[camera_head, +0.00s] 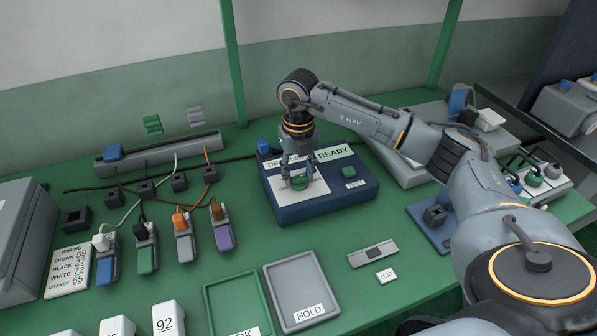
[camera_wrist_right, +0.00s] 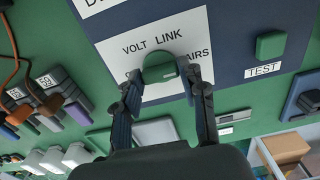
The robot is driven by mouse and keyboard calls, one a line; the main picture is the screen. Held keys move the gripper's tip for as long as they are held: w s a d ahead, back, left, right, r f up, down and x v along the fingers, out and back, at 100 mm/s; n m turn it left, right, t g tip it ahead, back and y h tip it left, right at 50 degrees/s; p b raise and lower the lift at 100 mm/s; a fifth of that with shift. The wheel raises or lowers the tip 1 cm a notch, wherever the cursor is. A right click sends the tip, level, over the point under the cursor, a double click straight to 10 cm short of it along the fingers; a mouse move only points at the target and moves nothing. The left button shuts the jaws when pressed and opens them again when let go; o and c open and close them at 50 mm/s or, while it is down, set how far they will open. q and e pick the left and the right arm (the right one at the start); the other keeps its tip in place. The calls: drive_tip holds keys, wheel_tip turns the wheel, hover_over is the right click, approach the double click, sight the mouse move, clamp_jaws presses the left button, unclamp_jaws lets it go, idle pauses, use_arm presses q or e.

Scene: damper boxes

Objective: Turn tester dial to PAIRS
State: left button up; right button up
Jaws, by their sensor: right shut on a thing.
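The tester (camera_head: 345,197) is a dark blue box on the green bench, with a READY display and a white panel. Its green dial (camera_head: 299,182) sits on that panel; it also shows in the right wrist view (camera_wrist_right: 158,66). My right gripper (camera_head: 298,184) points down over the panel, its fingers on either side of the dial and shut on it. In the right wrist view, VOLT and LINK are readable above the dial. The lower labels are partly hidden by the fingers; one ends in "AIRS". I cannot tell for sure where the dial points. My left gripper is out of view.
A green TEST button (camera_wrist_right: 271,45) is on the tester's right. Several plugged adapters (camera_head: 147,248) and a wiring card (camera_head: 70,270) lie to the left. A grey HOLD tray (camera_head: 297,290) and a green tray (camera_head: 238,305) are in front. Grey equipment stands behind my right arm.

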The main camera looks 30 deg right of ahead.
sight(298, 176)
drive_tip(key=o, duration=1.1)
drive_tip(key=shift+o, duration=0.2)
drive_tip(key=shift+r, duration=0.15)
wheel_tip(298, 176, up, 12)
